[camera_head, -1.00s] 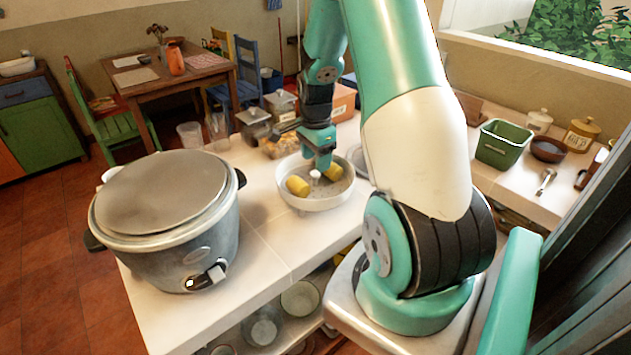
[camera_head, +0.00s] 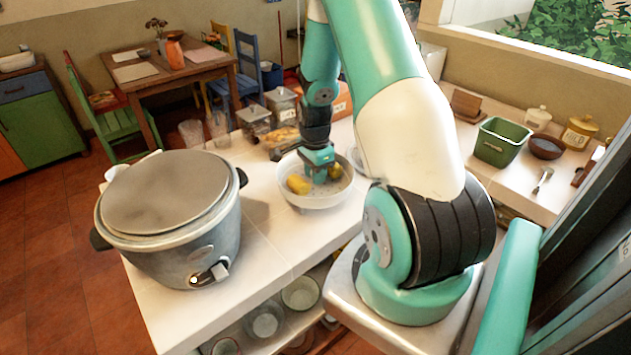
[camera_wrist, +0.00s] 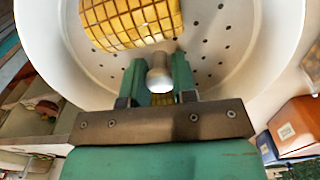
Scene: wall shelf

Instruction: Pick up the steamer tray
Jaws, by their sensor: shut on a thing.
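The steamer tray (camera_head: 312,201) is a round white bowl-like tray with small holes in its floor. It is on or just above the white counter, right of the big grey cooker; I cannot tell whether it touches. Yellow pieces (camera_head: 298,184) lie in it, and one shows a grid pattern in the wrist view (camera_wrist: 130,20). My gripper (camera_head: 319,176) reaches down into the tray's middle. In the wrist view its green fingers (camera_wrist: 159,82) are shut on the tray's pale central knob (camera_wrist: 160,72). The fingers hide part of the tray floor.
A large lidded grey cooker (camera_head: 168,225) stands at the left of the counter (camera_head: 262,262). Lidded containers (camera_head: 254,122) stand behind the tray. A green bin (camera_head: 500,142) and a brown bowl (camera_head: 545,146) are on the right counter. Bare counter lies between cooker and tray.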

